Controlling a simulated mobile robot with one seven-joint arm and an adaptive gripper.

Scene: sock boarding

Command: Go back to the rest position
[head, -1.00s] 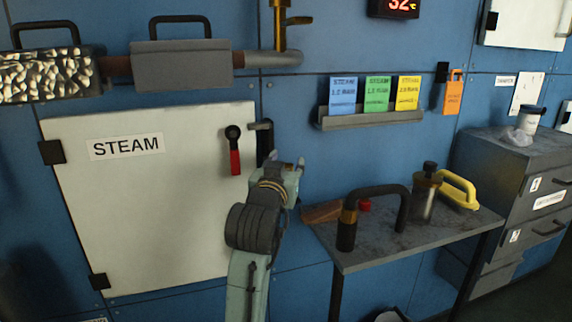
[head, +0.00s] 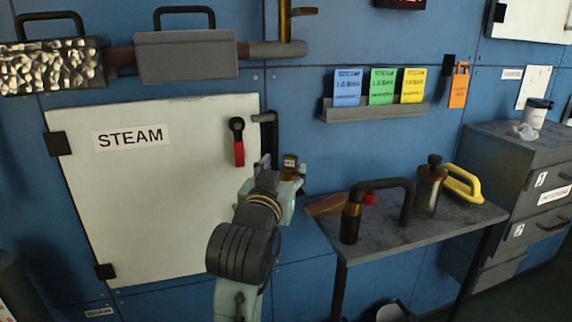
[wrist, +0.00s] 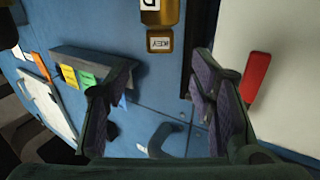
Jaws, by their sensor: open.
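My gripper (head: 280,170) is in front of the blue wall, beside the right edge of the white STEAM door (head: 150,215) and just below the door's red-handled latch (head: 238,150). In the wrist view my gripper's two fingers (wrist: 165,115) stand wide apart with nothing between them. Blue wall and part of a dark bent handle (wrist: 160,138) show in the gap. The red handle grip (wrist: 255,77) is to the right of the fingers, apart from them. A small brass box labelled KEY (wrist: 160,43) is on the wall above the gap.
A grey table (head: 440,225) at the right holds a black curved pipe (head: 380,185), a metal canister (head: 428,192) and a yellow handle (head: 465,184). A card shelf (head: 375,112) is on the wall above. A grey drawer cabinet (head: 510,160) stands far right. A pipe runs above the door.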

